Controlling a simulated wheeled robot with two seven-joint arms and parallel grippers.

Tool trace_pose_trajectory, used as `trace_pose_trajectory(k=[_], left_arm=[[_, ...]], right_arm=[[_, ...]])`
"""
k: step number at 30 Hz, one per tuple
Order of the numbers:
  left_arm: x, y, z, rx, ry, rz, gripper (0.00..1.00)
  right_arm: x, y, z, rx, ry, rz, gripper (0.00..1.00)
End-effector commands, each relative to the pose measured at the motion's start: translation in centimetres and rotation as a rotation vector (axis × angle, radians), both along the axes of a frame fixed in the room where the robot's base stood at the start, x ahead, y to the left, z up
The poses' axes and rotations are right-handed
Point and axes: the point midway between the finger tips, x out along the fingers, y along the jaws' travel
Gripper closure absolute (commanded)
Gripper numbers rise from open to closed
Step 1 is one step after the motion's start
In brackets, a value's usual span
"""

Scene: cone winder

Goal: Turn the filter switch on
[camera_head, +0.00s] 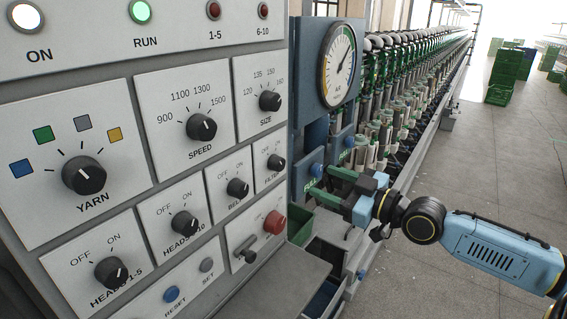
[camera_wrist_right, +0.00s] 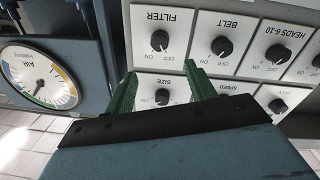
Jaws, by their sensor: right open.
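The filter switch is a black knob (camera_head: 275,162) on a white plate marked OFF and ON, at the right end of the control panel's switch row. The right wrist view shows the same knob (camera_wrist_right: 160,40) upside down, beyond and between my fingertips. Its pointer is too small to read surely. My right gripper (camera_head: 321,181) is open and empty, with green fingers pointing left, to the right of the panel's edge. In the right wrist view the gripper's fingers (camera_wrist_right: 161,72) stand apart, not visibly touching the knob. My left gripper is out of view.
The belt knob (camera_head: 237,187) is beside the filter switch, the size knob (camera_head: 270,101) above it. A red button (camera_head: 274,222) and a small lever (camera_head: 246,251) sit below. A pressure gauge (camera_head: 339,64) is on the blue post. Open floor (camera_head: 495,160) lies to the right.

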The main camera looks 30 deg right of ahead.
Motion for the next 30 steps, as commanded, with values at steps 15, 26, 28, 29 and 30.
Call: trace_pose_trajectory(k=[15,26,28,29,30], left_arm=[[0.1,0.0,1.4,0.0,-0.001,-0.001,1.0],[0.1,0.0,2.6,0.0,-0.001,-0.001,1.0],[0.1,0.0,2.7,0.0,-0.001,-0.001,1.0],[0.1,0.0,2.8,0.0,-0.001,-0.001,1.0],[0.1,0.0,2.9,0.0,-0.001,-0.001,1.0]], right_arm=[[4.6,1.7,0.3,0.003,-0.004,0.001,0.45],[9.1,3.3,0.3,0.003,-0.003,-0.001,0.45],[9.9,3.6,0.3,0.003,-0.002,0.0,0.45],[10.2,3.7,0.2,0.003,-0.001,0.0,0.45],[10.6,3.8,0.1,0.003,-0.001,0.0,0.45]])
